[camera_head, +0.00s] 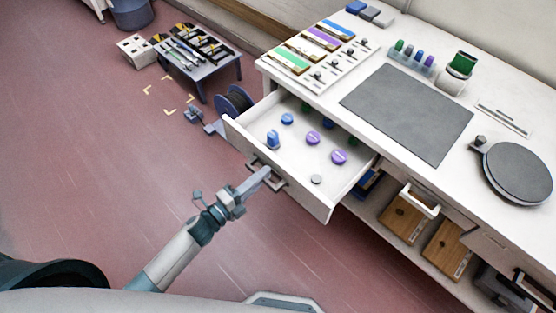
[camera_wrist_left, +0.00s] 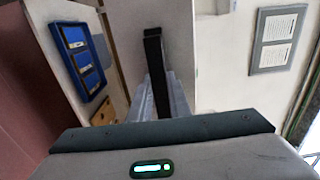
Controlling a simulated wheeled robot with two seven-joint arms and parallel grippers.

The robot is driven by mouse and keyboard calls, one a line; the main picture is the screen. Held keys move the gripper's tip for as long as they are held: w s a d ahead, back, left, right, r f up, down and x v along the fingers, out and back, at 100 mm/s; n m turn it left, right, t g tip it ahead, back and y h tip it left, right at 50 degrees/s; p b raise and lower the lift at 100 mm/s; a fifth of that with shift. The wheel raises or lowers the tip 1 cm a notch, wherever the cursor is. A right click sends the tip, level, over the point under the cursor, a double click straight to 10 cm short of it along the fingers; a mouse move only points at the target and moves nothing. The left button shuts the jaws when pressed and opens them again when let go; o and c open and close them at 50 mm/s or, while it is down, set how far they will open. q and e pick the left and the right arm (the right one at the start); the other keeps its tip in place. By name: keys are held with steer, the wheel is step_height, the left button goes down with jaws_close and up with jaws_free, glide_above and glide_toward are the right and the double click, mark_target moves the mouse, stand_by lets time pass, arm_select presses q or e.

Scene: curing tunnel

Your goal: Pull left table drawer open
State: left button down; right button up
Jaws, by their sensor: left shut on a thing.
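The left table drawer (camera_head: 292,193) is pulled well out from the white table (camera_head: 300,88) in the head view. Blue, purple and green round pieces and a grey one lie inside it. Its dark bar handle (camera_head: 268,178) is on the front face. My left gripper (camera_head: 262,178) is shut on the handle, coming from the lower left. In the left wrist view the dark handle (camera_wrist_left: 153,50) stands upright between the fingers (camera_wrist_left: 160,98). My right gripper is not in view.
A grey mat (camera_head: 406,113), a round dark plate (camera_head: 517,172) and a green cup (camera_head: 460,68) are on the tabletop. A low tool table (camera_head: 205,75) and a cable spool (camera_head: 234,103) stand left of the drawer. The red floor in front is clear.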

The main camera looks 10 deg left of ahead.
arm_select(q)
steer(key=shift+v, duration=2.3)
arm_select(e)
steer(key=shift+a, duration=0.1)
arm_select(q)
steer(key=c, duration=1.6)
jaws_free()
steer(key=shift+c, duration=0.2)
steer(key=b+v, duration=0.4)
steer(key=v, duration=1.3)
steer(key=shift+b, duration=0.3)
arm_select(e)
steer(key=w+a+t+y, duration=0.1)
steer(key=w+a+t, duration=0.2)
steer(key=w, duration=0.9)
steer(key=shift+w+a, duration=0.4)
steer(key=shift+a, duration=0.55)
